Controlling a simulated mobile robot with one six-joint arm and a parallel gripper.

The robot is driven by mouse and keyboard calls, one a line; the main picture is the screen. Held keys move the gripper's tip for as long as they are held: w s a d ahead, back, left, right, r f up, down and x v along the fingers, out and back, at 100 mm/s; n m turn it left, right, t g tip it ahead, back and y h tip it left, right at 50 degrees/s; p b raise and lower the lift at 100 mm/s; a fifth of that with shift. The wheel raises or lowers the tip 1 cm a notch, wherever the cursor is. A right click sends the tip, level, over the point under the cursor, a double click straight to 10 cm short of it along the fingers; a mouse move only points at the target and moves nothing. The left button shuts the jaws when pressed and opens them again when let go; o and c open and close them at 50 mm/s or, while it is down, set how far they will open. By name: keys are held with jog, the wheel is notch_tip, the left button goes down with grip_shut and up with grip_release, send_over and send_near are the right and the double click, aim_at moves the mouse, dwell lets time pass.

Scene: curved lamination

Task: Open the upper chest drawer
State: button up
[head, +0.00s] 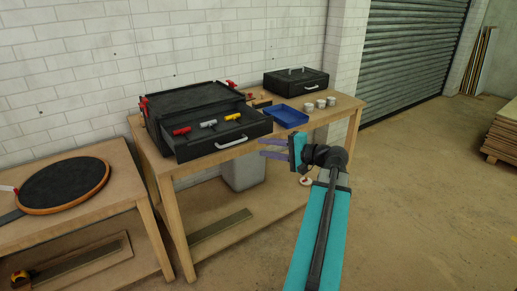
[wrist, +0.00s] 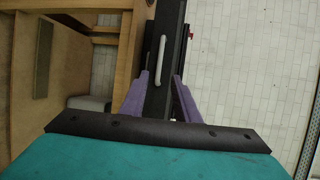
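The black tool chest (head: 190,103) stands on the wooden workbench in the head view. One drawer (head: 257,124) is pulled out towards the front, with red, grey and yellow tools lying in it. I cannot make out a second drawer. Its pale handle (head: 231,143) is on the drawer front and also shows in the wrist view (wrist: 153,62). My gripper (head: 266,148) is right of the drawer and apart from the handle. In the wrist view its purple fingers (wrist: 158,98) are spread, with nothing held, and the dark drawer front lies beyond the gap.
A blue tray (head: 286,117), several small pale cylinders (head: 320,103) and a closed black case (head: 296,83) sit on the workbench (head: 345,107). A grey bin (head: 243,172) stands below. A lower table (head: 95,205) with a round dark disc is at left.

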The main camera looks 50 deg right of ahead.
jog(key=shift+v, duration=0.85)
jog(key=shift+a, duration=0.1)
